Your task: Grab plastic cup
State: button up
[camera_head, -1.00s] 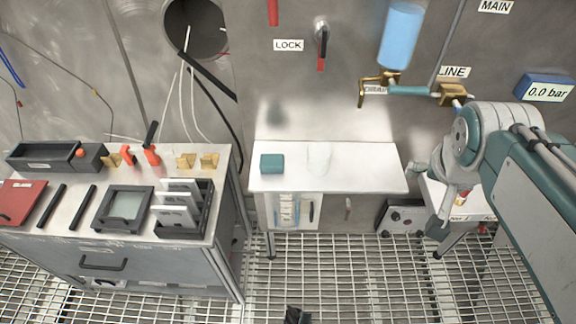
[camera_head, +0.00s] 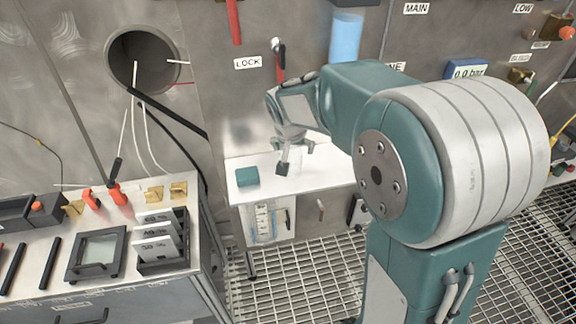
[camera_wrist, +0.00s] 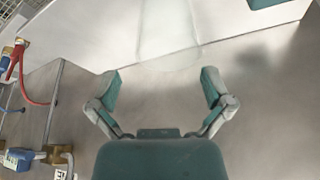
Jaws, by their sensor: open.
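A clear plastic cup (camera_head: 296,161) stands on the white table (camera_head: 322,178) against the back wall. It is faint and partly hidden by my gripper in the head view. In the wrist view the see-through cup (camera_wrist: 167,28) shows at the top middle, beyond the fingertips. My gripper (camera_wrist: 160,78) is open, with its fingers spread and nothing between them. In the head view my gripper (camera_head: 290,158) is right at the cup; I cannot tell whether it touches it.
A teal block (camera_head: 247,176) lies on the table left of the cup. A grey workbench (camera_head: 130,268) with tools and a black card holder (camera_head: 163,240) stands at left. A blue cylinder (camera_head: 345,38) hangs on the wall above. Metal grating (camera_head: 300,285) covers the floor.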

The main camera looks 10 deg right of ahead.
aim_at(291, 160)
jog(key=f, duration=0.1)
jog(key=w+f, duration=0.1)
jog(key=f, duration=0.3)
jog(key=shift+w+a, duration=0.35)
jog(key=shift+a, duration=0.05)
jog(key=shift+w+d+f, duration=0.2)
jog(key=shift+f, duration=0.2)
jog(key=shift+d, duration=0.25)
jog(key=c, duration=0.9)
jog(key=shift+a, duration=0.1)
